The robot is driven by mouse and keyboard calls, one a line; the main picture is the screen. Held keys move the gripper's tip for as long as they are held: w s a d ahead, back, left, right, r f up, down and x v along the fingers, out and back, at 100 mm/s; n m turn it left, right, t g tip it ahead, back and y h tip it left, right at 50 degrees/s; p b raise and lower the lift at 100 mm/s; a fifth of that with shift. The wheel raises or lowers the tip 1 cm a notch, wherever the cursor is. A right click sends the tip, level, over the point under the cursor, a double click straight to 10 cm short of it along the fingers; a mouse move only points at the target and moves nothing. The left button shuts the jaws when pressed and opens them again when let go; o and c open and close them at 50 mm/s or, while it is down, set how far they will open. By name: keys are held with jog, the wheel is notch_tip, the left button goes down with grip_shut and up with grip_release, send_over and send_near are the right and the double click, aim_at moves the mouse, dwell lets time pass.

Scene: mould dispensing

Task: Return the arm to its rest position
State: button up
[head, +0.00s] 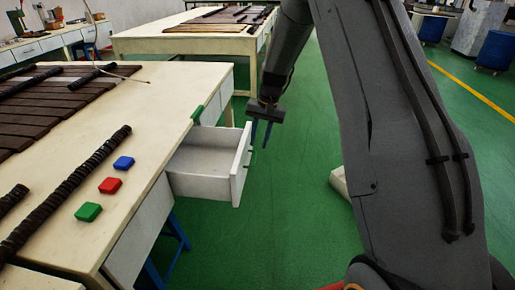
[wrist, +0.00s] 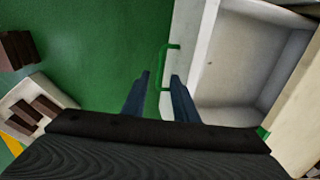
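My gripper (head: 260,134) hangs just in front of the open drawer (head: 204,177), at the end of my arm. Its two dark blue fingers are apart with nothing between them. In the wrist view my gripper (wrist: 159,98) is open, and the green drawer handle (wrist: 163,66) shows just beyond the fingertips. I cannot tell whether the fingers touch the handle. The drawer (wrist: 206,50) is empty where I can see into it.
The cream table (head: 160,112) bears a blue block (head: 123,162), a red block (head: 110,185), a green block (head: 88,212) and dark slats. A second table (head: 180,46) stands behind. Green floor is clear between.

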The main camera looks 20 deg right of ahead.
jog(key=shift+r, duration=0.35)
